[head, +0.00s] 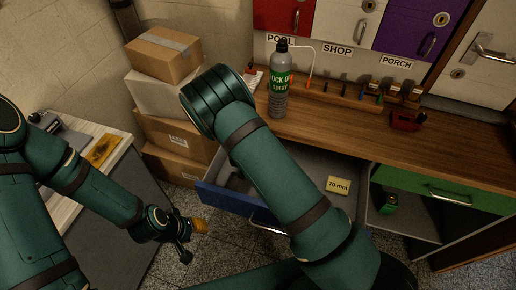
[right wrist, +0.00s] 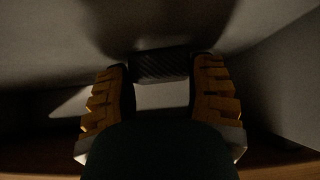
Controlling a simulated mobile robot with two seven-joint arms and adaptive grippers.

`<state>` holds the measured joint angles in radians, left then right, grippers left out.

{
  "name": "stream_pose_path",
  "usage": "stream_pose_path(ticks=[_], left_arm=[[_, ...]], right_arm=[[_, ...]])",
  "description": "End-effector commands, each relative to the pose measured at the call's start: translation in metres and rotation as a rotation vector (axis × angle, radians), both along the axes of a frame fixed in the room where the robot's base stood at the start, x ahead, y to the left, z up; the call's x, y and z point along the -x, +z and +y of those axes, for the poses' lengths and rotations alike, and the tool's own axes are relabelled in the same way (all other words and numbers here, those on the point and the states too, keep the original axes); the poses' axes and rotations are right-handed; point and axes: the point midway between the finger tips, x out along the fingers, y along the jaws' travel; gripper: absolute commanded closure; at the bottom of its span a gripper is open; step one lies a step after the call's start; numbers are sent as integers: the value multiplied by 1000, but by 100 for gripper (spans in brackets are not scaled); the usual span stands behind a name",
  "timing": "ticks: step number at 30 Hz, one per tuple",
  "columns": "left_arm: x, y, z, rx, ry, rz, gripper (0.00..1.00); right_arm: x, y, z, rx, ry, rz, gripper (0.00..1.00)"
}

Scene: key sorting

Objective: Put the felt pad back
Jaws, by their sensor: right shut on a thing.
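My right gripper (right wrist: 163,70) shows in the right wrist view with its orange ribbed fingers on either side of a dark, finely ribbed piece (right wrist: 160,65). It is shut on that piece; the view is too dark to tell whether it is the felt pad. Pale grey surfaces surround it. In the head view the right gripper is hidden behind my right arm. The blue-fronted drawer (head: 240,202) stands open below the counter, partly covered by that arm. My left gripper (head: 193,232) hangs at lower left, away from the drawer; its jaw opening is unclear.
A yellow 70 mm block (head: 338,186) lies in the drawer. Cardboard boxes (head: 165,52) are stacked at left. A green drawer front (head: 440,188) is at right.

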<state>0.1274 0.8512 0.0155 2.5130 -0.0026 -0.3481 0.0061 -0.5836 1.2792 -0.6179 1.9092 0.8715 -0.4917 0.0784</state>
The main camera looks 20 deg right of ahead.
Motion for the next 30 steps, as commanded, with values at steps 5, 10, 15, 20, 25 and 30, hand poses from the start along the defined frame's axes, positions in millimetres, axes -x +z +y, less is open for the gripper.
stream_pose_path(ticks=[5, 10, 15, 20, 25, 30], left_arm=[[0, 0, 0, 0, 0, 0, 59], [0, -2, 0, 0, 0, 0, 59], [0, -2, 0, 0, 0, -1, 59], [0, -1, 0, 0, 0, -1, 59], [0, 3, 0, 0, 0, -1, 59], [-2, 10, 0, -1, 4, -5, 59]], right_arm=[[0, 1, 0, 1, 0, -1, 73], [0, -2, 0, 0, 0, 0, 23], [0, -2, 0, 1, 0, -1, 18], [0, -1, 0, 1, 0, -1, 18], [5, 9, 4, -1, 1, -2, 18], [24, 32, 17, -1, 3, -2, 18]])
